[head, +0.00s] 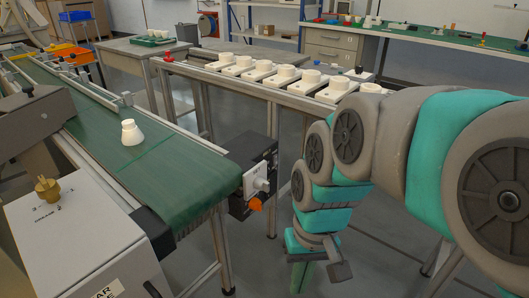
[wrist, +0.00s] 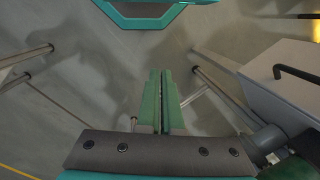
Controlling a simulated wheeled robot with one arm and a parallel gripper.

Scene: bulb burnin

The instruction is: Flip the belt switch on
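A black box (head: 240,190) is fixed at the near end of the green conveyor belt (head: 140,160). On its face are a pale plate with a light grey switch-like part (head: 259,183) and an orange knob (head: 255,204). Which way the switch is set is too small to tell. My gripper (head: 303,278) hangs low, to the right of and below the box, apart from it. In the wrist view, its two green fingers (wrist: 160,76) lie side by side, shut, with nothing seen between them. The switch cannot be made out in the wrist view.
A white bulb-shaped piece (head: 131,132) stands on the belt. A grey cabinet (head: 85,240) with a brass knob (head: 47,188) stands at the near left. A bench with several white sockets (head: 284,74) runs behind the box. Grey floor (wrist: 90,95) lies below my gripper.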

